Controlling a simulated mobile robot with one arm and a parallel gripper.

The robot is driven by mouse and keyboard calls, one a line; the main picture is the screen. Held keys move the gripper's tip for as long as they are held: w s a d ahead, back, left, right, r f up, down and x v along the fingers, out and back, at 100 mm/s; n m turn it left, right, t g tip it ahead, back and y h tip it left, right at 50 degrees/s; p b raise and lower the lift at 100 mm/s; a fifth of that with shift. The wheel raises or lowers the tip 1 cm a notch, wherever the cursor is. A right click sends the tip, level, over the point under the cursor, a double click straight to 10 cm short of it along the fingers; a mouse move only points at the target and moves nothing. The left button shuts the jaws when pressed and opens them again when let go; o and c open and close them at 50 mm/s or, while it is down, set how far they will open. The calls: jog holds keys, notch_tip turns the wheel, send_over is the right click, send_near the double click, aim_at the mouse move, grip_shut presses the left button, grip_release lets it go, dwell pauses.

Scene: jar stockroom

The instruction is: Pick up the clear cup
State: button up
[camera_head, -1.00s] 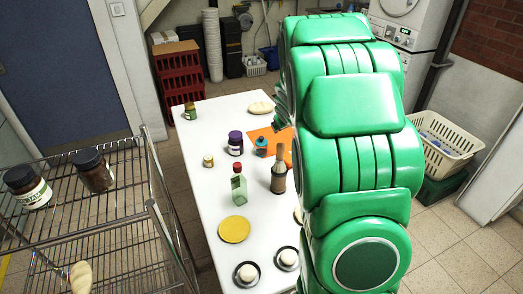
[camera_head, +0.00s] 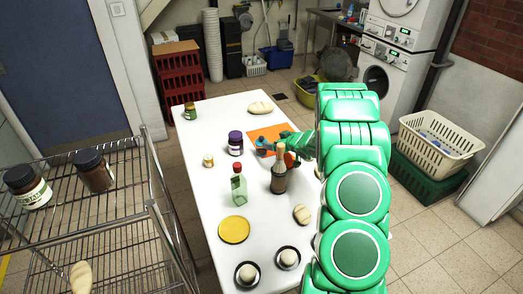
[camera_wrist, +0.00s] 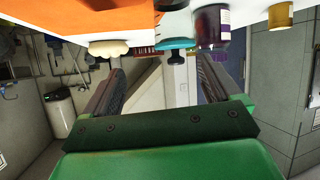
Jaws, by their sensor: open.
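I cannot clearly make out a clear cup in either view. My gripper (camera_head: 280,143) reaches left over the white table (camera_head: 203,190), beside a small teal item (camera_head: 262,143) on an orange mat (camera_head: 262,131). In the wrist view, which looks upside down, my gripper (camera_wrist: 160,78) has its two dark fingers wide apart with nothing held. The teal item (camera_wrist: 176,44) with a dark knob shows beyond them, near the orange mat (camera_wrist: 75,20). My gripper hides part of the mat.
A dark bottle (camera_head: 279,172) stands just in front of my gripper. A wire rack (camera_head: 100,214) is left of the table.

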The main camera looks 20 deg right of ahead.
aim_at(261, 148)
jog(key=shift+s+a+f+y, duration=0.1)
jog(key=shift+a+f+y, duration=0.25)
jog(key=shift+f, duration=0.35)
jog(key=shift+s+a+f+y, duration=0.1)
jog(key=shift+a+f+y, duration=0.05)
jog(key=shift+f+y, duration=0.4)
jog(key=shift+x, duration=3.9)
jog(key=shift+a+r, duration=0.15)
jog(key=shift+r, duration=0.05)
jog(key=shift+c, duration=0.3)
jog(key=c, duration=1)
